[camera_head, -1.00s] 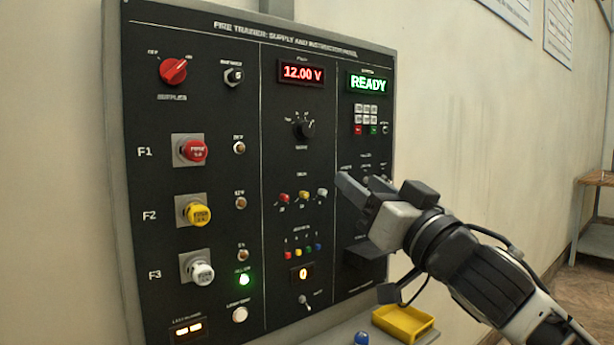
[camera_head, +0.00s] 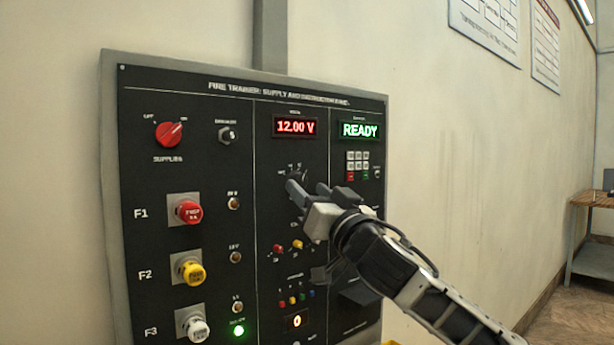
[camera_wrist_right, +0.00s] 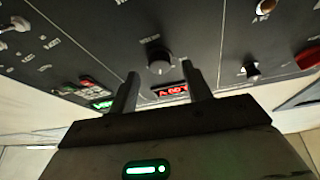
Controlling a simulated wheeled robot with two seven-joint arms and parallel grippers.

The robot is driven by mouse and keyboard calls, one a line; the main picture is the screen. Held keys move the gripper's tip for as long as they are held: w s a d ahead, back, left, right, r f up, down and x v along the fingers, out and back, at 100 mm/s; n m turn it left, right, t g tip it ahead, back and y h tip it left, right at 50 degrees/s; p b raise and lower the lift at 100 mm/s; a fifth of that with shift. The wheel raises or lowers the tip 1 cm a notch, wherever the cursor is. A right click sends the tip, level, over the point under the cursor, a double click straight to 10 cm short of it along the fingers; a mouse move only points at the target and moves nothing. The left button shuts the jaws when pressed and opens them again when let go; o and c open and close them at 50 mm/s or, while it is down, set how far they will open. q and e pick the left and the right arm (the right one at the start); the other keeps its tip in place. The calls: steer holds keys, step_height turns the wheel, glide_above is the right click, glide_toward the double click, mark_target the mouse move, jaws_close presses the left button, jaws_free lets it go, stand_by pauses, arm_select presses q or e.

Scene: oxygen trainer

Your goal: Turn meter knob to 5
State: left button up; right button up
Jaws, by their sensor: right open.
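The meter knob (camera_wrist_right: 158,62) is a dark round knob on the black panel. In the right wrist view it shows between and beyond the two fingertips of my right gripper (camera_wrist_right: 160,72). In the head view my right gripper (camera_head: 307,190) is open in front of the panel's middle column and hides most of the knob and its scale. Contact with the knob cannot be told. The meter display (camera_head: 295,126) above reads 12.00 V in red. The knob's pointer setting is not readable. My left gripper is not in view.
Red supply switch (camera_head: 169,134) and a small selector (camera_head: 227,135) sit at the panel's upper left. Red (camera_head: 188,212), yellow (camera_head: 194,273) and white (camera_head: 197,328) fuse knobs stick out below. A green READY display (camera_head: 360,130) and keypad (camera_head: 358,162) are at right.

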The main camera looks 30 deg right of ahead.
steer(key=shift+x, duration=0.8)
steer(key=shift+w, duration=0.1)
steer(key=shift+c, duration=0.3)
steer(key=c, duration=0.9)
